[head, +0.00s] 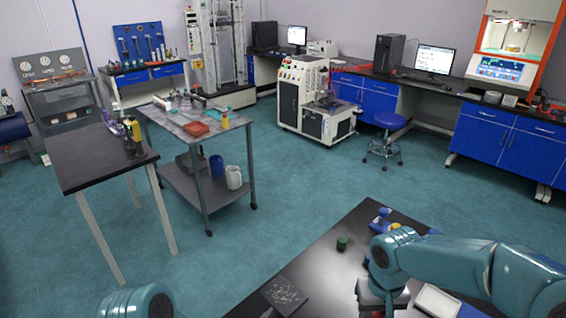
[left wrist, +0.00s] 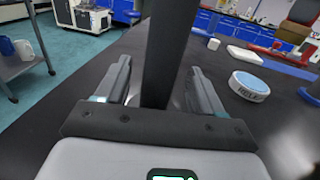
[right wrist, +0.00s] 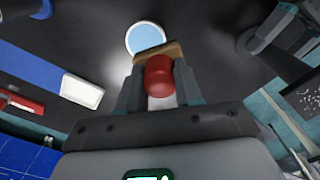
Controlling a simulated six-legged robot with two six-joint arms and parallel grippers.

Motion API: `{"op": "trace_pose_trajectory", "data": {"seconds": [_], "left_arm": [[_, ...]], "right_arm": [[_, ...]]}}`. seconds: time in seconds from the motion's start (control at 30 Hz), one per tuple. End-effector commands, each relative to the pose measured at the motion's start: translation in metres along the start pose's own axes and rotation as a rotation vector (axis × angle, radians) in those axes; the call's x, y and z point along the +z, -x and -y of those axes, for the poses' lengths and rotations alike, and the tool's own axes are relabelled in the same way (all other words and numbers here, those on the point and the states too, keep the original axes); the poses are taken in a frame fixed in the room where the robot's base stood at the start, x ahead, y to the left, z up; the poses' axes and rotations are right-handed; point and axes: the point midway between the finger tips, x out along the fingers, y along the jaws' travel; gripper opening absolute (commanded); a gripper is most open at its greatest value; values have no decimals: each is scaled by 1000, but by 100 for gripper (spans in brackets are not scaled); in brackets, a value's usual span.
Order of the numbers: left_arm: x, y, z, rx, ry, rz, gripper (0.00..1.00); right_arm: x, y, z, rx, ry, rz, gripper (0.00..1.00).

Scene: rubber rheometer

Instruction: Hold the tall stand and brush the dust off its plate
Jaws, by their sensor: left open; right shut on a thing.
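The tall stand shows as a dark upright post (left wrist: 166,55) in the left wrist view. My left gripper (left wrist: 160,88) is open, with one finger on each side of the post. The stand's dark plate (head: 287,296) carries pale dust specks at the bottom of the head view; part of it also shows at the right edge of the right wrist view (right wrist: 303,97). My right gripper (right wrist: 160,92) is shut on a brush (right wrist: 158,76) with a red handle and a tan strip at its far end. The brush is apart from the plate.
On the black table (head: 318,265), a round white item with a blue top (left wrist: 249,86) and a white tray (head: 436,302) lie near my right arm. A small dark green item (head: 342,243) and a blue item (head: 381,218) stand farther back. A grey cart (head: 203,128) stands beyond the open floor.

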Motion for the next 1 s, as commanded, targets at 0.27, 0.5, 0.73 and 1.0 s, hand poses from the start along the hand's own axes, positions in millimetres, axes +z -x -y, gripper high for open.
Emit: {"op": "trace_pose_trajectory", "data": {"seconds": [0.27, 0.5, 0.73, 1.0], "left_arm": [[0, -29, 0, -1, -1, 0, 68], [0, -33, 0, 0, 1, -2, 68], [0, -33, 0, 0, 0, -1, 38], [0, -33, 0, 0, 0, -1, 0]], "right_arm": [[0, 0, 0, 0, 0, 0, 11], [0, 0, 0, 0, 0, 0, 11], [0, 0, 0, 0, 0, 0, 11], [0, 0, 0, 0, 0, 0, 11]]}}
